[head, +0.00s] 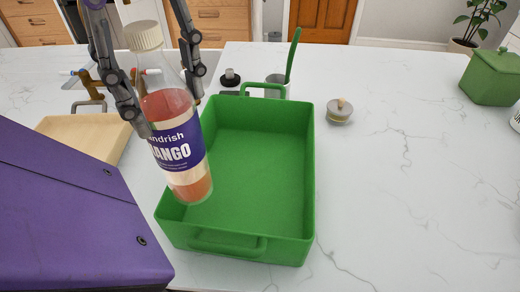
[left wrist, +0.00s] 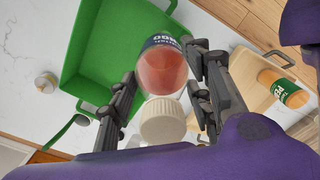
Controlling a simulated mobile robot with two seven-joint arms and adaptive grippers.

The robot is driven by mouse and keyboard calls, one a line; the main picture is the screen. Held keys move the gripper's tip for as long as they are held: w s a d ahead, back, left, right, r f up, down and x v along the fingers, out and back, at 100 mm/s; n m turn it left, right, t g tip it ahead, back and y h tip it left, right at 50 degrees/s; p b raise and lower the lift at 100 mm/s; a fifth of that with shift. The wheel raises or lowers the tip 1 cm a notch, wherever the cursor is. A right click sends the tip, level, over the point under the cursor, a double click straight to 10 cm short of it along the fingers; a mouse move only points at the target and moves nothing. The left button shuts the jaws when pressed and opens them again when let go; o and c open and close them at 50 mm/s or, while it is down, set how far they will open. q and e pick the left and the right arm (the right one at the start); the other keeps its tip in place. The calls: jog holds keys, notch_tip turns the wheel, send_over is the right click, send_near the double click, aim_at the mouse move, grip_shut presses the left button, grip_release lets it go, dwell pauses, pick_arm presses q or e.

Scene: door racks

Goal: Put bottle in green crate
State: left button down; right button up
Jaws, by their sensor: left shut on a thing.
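The bottle (head: 176,140) has a cream cap, a purple mango label and orange-red contents. My left gripper (head: 165,105) is shut on it and holds it nearly upright, slightly tilted, over the left side of the green crate. The left wrist view shows the bottle (left wrist: 162,72) between the two fingers (left wrist: 162,88), with its cap toward the camera. The green crate (head: 309,165) stands on the counter and its visible inside is empty. The bottle hides part of the crate's left wall, and I cannot tell whether its base is below the rim. My right gripper is not in view.
A wooden tray (head: 95,138) lies left of the crate; the left wrist view shows another bottle (left wrist: 286,92) in it. A cup with a green utensil (head: 290,62) and a small lidded jar (head: 340,112) stand near the crate. The right of the white counter (head: 420,190) is mostly clear.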

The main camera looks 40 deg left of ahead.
pick_arm(q)
jog(key=shift+w+p, duration=0.25)
jog(key=shift+p, duration=0.1)
jog(key=shift+w+f+p, duration=0.15)
jog(key=shift+w+p, duration=0.2)
jog(key=w+f+p, duration=0.1)
jog(key=w+f, duration=1.1)
jog(key=shift+w+d+f, duration=0.15)
jog(key=shift+d+f, duration=0.1)
jog(key=shift+d, duration=0.15)
jog(key=shift+f, duration=0.1)
